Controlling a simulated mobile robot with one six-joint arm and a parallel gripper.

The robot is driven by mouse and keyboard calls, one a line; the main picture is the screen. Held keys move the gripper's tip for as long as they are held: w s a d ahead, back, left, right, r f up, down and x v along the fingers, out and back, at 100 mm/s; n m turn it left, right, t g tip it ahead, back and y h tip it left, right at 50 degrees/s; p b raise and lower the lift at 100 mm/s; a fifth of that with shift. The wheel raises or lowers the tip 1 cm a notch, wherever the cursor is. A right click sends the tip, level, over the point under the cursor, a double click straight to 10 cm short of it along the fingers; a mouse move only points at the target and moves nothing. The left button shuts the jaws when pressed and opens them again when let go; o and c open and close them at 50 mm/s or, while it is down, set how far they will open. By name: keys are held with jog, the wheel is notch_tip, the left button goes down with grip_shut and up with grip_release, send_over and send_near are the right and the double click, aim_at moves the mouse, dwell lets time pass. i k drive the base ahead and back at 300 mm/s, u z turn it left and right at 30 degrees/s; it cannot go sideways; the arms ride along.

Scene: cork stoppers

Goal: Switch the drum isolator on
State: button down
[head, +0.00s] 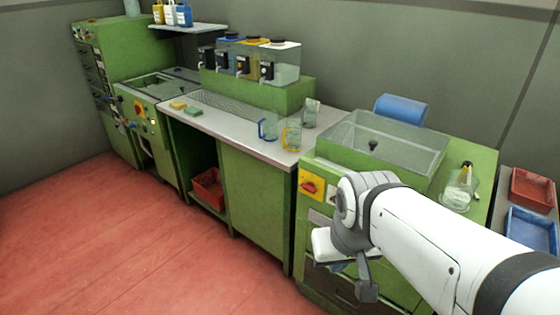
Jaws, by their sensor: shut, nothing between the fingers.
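A red rotary switch handle (310,187) sits on a yellow plate on the front of the right green cabinet (304,228). It looks like the drum isolator, and its handle lies roughly horizontal. Any label is too small to read. My gripper (362,284) is in front of this cabinet, below and to the right of the switch, apart from it. It is shut and empty. My wrist and arm hide part of the cabinet front to the right of the switch.
A second red and yellow switch (140,107) is on the left machine. A blue jug (268,128) and a yellow-handled jug (292,135) stand near the counter's right end. A clear tank (385,145) tops the right cabinet. The red floor (150,245) is clear.

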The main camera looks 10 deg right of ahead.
aim_at(309, 187)
jog(key=u, duration=0.15)
jog(key=i, duration=1)
jog(key=u, duration=0.05)
